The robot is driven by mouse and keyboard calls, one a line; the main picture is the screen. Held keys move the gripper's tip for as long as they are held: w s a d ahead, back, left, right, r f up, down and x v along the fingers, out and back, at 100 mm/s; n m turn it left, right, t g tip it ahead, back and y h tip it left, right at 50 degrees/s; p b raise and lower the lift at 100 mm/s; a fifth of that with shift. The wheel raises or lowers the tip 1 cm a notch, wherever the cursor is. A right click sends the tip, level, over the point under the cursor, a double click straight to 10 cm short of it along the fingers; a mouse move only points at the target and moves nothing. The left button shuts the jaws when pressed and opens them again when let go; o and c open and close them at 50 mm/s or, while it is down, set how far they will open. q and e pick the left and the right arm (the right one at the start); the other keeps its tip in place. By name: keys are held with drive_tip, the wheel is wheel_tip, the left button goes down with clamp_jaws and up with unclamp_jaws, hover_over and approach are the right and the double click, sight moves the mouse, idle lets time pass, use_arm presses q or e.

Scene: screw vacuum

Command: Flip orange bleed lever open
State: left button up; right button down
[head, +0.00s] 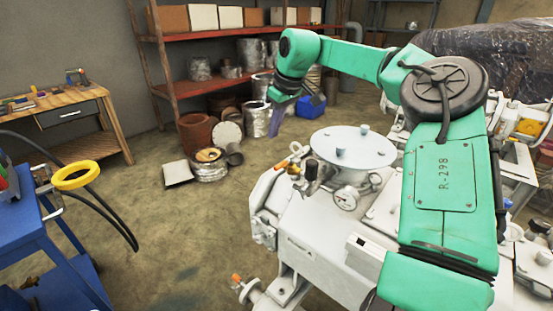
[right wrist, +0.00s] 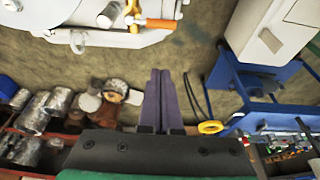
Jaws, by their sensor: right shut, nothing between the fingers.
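The orange bleed lever (head: 282,163) sticks out to the left of a brass valve (head: 293,170) on the edge of the white vacuum machine (head: 305,225). The lever also shows in the right wrist view (right wrist: 160,23), near the top, lying roughly level beside the brass fitting. My right gripper (head: 275,128) hangs above and behind the lever, apart from it, with its purple fingers pointing down. In the right wrist view its fingers (right wrist: 161,75) are together with nothing between them, and their tips point toward the lever across a gap. My left gripper is not in view.
A round lid (head: 352,146) and a pressure gauge (head: 345,198) sit close to the valve. A blue cart (head: 45,235) with a yellow ring (head: 77,176) stands at the left. Cans and pots lie by the red shelf (head: 195,88). Bare floor lies between cart and machine.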

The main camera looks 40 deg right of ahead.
sight(284, 164)
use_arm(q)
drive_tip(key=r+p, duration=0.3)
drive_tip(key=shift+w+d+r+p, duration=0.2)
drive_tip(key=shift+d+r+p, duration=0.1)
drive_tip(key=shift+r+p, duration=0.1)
use_arm(e)
wheel_tip(284, 164, down, 9)
drive_tip(key=shift+s+d+f, duration=0.15)
drive_tip(key=shift+s+d, duration=0.05)
drive_tip(key=shift+s, duration=0.05)
